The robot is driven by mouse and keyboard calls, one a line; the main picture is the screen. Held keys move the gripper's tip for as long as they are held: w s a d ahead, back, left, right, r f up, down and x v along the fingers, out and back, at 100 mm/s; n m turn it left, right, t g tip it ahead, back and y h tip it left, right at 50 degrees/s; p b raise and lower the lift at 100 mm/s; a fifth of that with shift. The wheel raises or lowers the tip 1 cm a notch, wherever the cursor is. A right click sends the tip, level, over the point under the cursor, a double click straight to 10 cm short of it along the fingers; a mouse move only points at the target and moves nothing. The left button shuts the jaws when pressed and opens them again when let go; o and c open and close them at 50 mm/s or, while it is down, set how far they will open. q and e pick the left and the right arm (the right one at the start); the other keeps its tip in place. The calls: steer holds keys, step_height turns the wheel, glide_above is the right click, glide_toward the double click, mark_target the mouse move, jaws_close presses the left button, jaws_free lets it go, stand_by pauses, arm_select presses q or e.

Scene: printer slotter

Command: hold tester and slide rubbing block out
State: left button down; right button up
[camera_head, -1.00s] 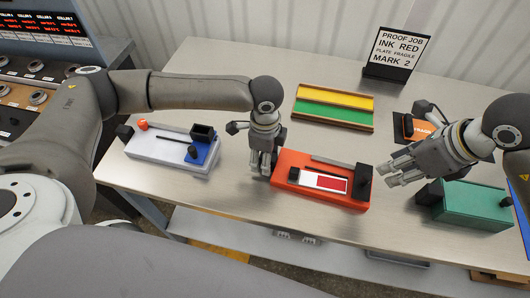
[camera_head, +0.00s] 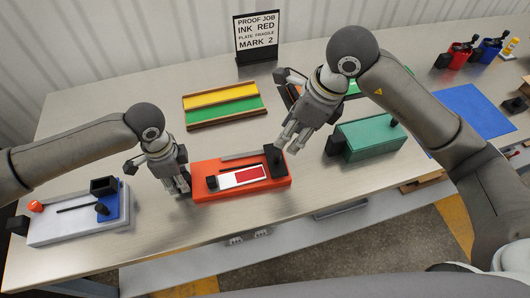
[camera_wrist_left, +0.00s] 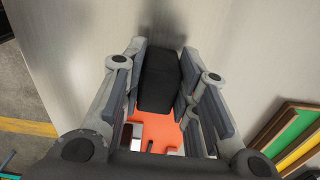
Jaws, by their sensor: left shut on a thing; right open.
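The orange-red tester (camera_head: 235,198) lies on the table, with a white plate and red patch (camera_head: 247,176) on top. A small black block (camera_head: 212,183) sits at the left of its top, a taller black block (camera_head: 274,158) at its right end. I cannot tell for sure which is the rubbing block. My left gripper (camera_head: 178,188) is at the tester's left end. In the left wrist view its fingers (camera_wrist_left: 160,75) are shut around a black grip (camera_wrist_left: 158,85) on the orange body (camera_wrist_left: 155,132). My right gripper (camera_head: 288,146) is open, beside the taller block; contact is unclear.
A white-and-blue device (camera_head: 75,225) stands left and a green box (camera_head: 368,142) right. A tray with yellow and green strips (camera_head: 224,103) lies behind, with a sign (camera_head: 257,36) at the back. A blue mat (camera_head: 470,111) lies far right. The table's front edge is close to the tester.

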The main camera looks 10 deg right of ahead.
mark_target(276, 154)
steer(key=a+f+n+h, duration=0.1)
steer(key=f, duration=0.2)
steer(key=w+a+f+n+g+h, duration=0.1)
steer(key=f, duration=0.3)
steer(key=f+n+h, duration=0.1)
steer(key=f, duration=0.2)
steer(key=shift+w+a+f+g, duration=0.2)
steer(key=shift+w+a+g, duration=0.1)
steer(key=shift+w+a, duration=0.1)
stand_by(0.3)
jaws_close()
